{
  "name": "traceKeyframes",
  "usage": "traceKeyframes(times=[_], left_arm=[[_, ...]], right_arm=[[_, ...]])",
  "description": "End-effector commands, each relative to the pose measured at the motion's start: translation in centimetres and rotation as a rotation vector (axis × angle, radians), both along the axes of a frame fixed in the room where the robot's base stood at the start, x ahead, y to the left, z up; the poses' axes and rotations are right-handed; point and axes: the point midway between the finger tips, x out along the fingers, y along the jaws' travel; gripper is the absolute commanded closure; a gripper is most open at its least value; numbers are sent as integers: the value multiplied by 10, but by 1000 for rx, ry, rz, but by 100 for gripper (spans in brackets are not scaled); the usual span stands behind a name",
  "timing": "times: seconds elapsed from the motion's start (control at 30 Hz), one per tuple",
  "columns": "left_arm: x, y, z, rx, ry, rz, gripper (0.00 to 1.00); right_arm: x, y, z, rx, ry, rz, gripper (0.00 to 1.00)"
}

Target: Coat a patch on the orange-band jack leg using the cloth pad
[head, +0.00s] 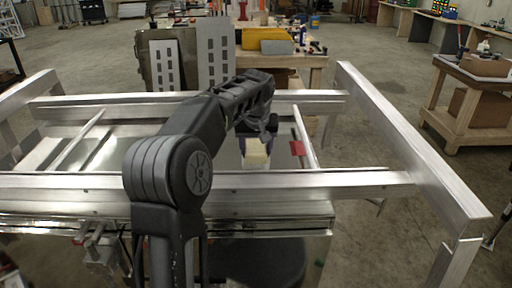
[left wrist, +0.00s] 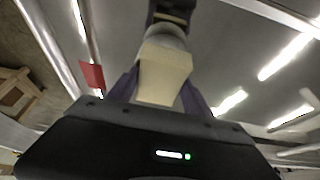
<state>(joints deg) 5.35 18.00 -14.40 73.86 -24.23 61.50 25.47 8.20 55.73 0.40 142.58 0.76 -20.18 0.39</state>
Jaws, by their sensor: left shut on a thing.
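My left gripper (head: 257,138) reaches over the trailer frame and is shut on the cloth pad (head: 257,154), a cream block pointing down. In the left wrist view the pad (left wrist: 163,78) sits between the two purple fingers of the left gripper (left wrist: 160,97). A rounded pale grey piece (left wrist: 166,38) and a dark part (left wrist: 172,11) show just beyond the pad; I cannot tell what they are or whether the pad touches them. I cannot make out an orange band on any leg. My right gripper is not in view.
Aluminium trailer rails surround the work area, with a near rail (head: 320,182) and a long right rail (head: 405,140). A red tag (head: 297,148) is on a crossbar right of the pad. A wooden workbench (head: 470,95) stands at the right, with clear floor before it.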

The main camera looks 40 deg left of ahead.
Motion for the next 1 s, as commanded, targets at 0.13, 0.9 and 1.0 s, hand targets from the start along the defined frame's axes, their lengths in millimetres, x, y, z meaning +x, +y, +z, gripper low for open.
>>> traceKeyframes(times=[0.13,0.9,1.0], left_arm=[[-1,-1,-3,-4,8,0,74],[0,0,59,-1,1,0,74],[0,0,66,0,1,0,74]], right_arm=[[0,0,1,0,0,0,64],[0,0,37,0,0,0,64],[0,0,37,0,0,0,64]])
